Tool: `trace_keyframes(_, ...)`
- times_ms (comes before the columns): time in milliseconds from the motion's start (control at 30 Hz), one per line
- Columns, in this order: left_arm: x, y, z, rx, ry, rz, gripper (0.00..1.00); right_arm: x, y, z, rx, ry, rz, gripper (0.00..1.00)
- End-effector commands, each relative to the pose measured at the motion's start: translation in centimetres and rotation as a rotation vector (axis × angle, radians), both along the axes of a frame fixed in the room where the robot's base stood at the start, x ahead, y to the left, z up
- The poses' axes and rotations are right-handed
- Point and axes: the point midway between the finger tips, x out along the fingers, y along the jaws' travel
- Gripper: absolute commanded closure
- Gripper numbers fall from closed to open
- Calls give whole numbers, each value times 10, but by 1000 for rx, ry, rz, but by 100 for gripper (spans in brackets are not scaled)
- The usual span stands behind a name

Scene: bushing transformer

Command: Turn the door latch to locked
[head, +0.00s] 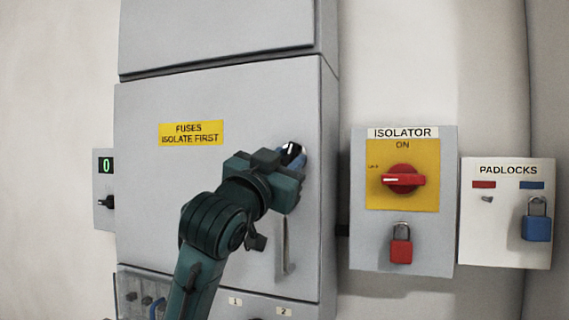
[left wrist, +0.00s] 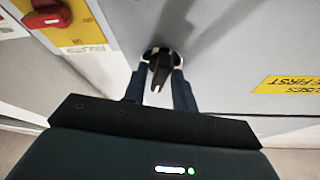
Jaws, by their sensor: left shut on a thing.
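The door latch (left wrist: 159,66) is a black knob with a pale pointer mark, on a light round plate on the grey cabinet door (head: 150,210). In the head view the latch (head: 291,148) shows only in part, near the door's right edge, behind my left gripper. My left gripper (head: 295,154) reaches in from below, and its blue fingers are shut on the latch. In the left wrist view the fingers (left wrist: 160,85) stand on both sides of the knob. I cannot tell which setting the latch points to. My right gripper is not in view.
A vertical door handle (head: 285,247) hangs below the latch. To the right are the isolator box (head: 360,240), with its red rotary switch (head: 404,180) and a red padlock (head: 401,248), and the padlocks board (head: 488,245) with a blue padlock (head: 537,226). A small display box (head: 104,215) is at left.

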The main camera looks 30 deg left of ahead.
Motion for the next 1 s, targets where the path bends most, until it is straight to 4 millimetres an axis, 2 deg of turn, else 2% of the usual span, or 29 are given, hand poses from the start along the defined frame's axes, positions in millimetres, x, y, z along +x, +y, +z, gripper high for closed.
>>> trace_keyframes(400,1,-2,-1,-263,-60,-3,95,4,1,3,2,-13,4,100)
trace_keyframes(1000,1,-2,-1,-335,-78,0,95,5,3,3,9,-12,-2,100)
